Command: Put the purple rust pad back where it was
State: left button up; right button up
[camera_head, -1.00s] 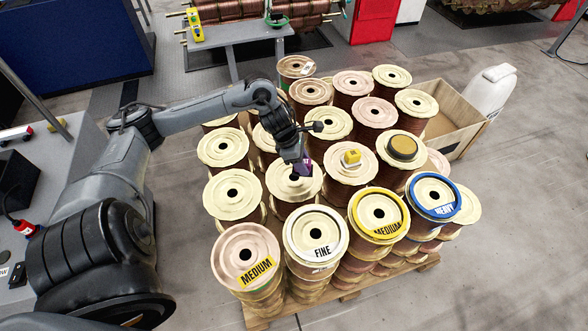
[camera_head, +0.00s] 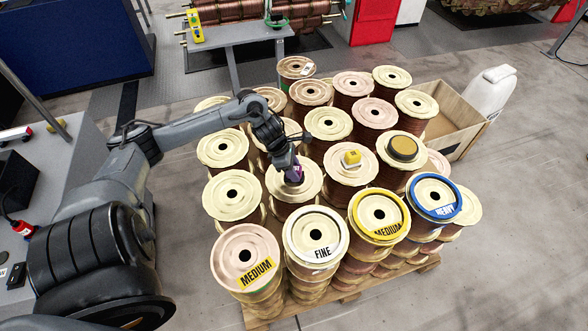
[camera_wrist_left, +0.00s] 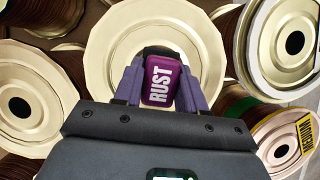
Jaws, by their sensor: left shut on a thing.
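The purple rust pad (camera_wrist_left: 161,82) is between the fingers of my left gripper (camera_wrist_left: 160,88) in the left wrist view, its white RUST lettering facing the camera. My left gripper is shut on it. In the head view the left gripper (camera_head: 293,178) points down over a cream spool top (camera_head: 308,190) in the middle of the stack, and the pad (camera_head: 294,174) shows only as a small purple patch. Whether the pad touches the spool top cannot be told. The spool's centre hole is hidden behind the gripper and pad. My right gripper is not in view.
A yellow block (camera_head: 351,158) sits on the spool to the right. Front spools carry labelled rings: FINE (camera_head: 321,252), yellow MEDIUM (camera_head: 386,229) and blue HEAVY (camera_head: 444,210). A wooden crate (camera_head: 459,140) stands at the right.

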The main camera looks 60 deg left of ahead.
pick_arm(q)
jog(key=o, duration=0.6)
jog(key=shift+f, duration=0.15)
jog(key=shift+c, duration=0.2)
jog(key=o, duration=0.5)
jog(key=shift+c, duration=0.2)
jog(key=shift+r, duration=0.35)
jog(key=shift+s+a+r, duration=0.1)
jog(key=shift+s+r, duration=0.05)
jog(key=shift+r, duration=0.15)
jog(key=p+v, duration=0.3)
jog(key=v, duration=0.8)
